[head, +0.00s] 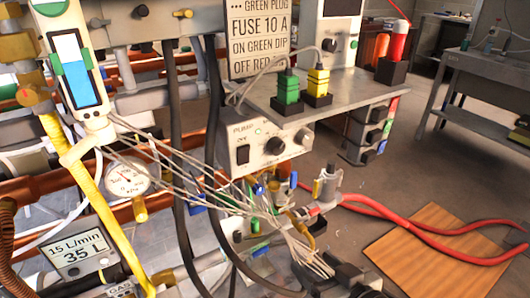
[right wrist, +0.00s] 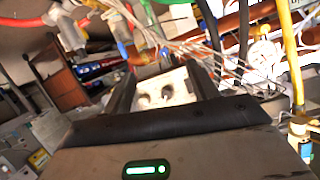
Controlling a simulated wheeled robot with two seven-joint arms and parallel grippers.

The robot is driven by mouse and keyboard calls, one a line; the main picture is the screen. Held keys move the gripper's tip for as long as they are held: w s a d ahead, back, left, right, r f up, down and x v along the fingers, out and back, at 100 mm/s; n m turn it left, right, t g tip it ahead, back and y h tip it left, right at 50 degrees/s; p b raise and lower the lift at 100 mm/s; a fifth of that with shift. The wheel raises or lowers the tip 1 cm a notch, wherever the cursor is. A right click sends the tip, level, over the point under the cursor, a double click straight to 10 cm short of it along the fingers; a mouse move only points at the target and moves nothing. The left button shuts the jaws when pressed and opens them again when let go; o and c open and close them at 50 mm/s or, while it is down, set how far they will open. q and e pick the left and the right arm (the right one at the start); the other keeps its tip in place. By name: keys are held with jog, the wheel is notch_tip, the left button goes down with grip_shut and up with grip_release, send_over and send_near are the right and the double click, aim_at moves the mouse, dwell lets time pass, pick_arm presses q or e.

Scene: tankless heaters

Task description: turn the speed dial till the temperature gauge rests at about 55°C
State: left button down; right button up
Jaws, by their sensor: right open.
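A pale control box marked PUMP (head: 265,145) sits under the shelf in the head view. Its front has a black switch (head: 242,154), a round grey dial (head: 274,146) and another knob (head: 303,137); I cannot tell which is the speed dial. A round white gauge (head: 127,179) with a needle is at the left, its scale too small to read; I cannot tell if it is the temperature gauge. My right gripper (right wrist: 164,82) is open in the right wrist view, with a pale face with dark round spots between its fingers. Contact is unclear. My left gripper is not seen.
Green (head: 288,88) and yellow (head: 318,82) plugs stand on the shelf. A yellow pipe (head: 95,190) runs at left.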

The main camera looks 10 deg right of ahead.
jog(key=w+d+r+t+y+b, duration=0.1)
jog(key=w+d+r+t+b, duration=0.15)
jog(key=w+r, duration=0.3)
jog(key=y+b, duration=0.1)
jog(key=b, duration=0.2)
send_near(279, 148)
jog(key=shift+t, duration=0.45)
jog(key=x, duration=0.2)
jog(key=b+x, duration=0.1)
jog(key=x, duration=0.2)
jog(key=f+x, duration=0.1)
jog(key=x, duration=0.2)
jog(key=shift+w+a, duration=0.15)
jog(key=shift+w, duration=0.1)
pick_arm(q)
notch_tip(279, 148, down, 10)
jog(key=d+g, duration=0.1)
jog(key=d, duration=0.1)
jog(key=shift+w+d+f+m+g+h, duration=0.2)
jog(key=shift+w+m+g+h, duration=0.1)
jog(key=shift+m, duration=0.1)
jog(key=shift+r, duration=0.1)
pick_arm(e)
jog(key=shift+n, duration=0.3)
jog(key=c, duration=1)
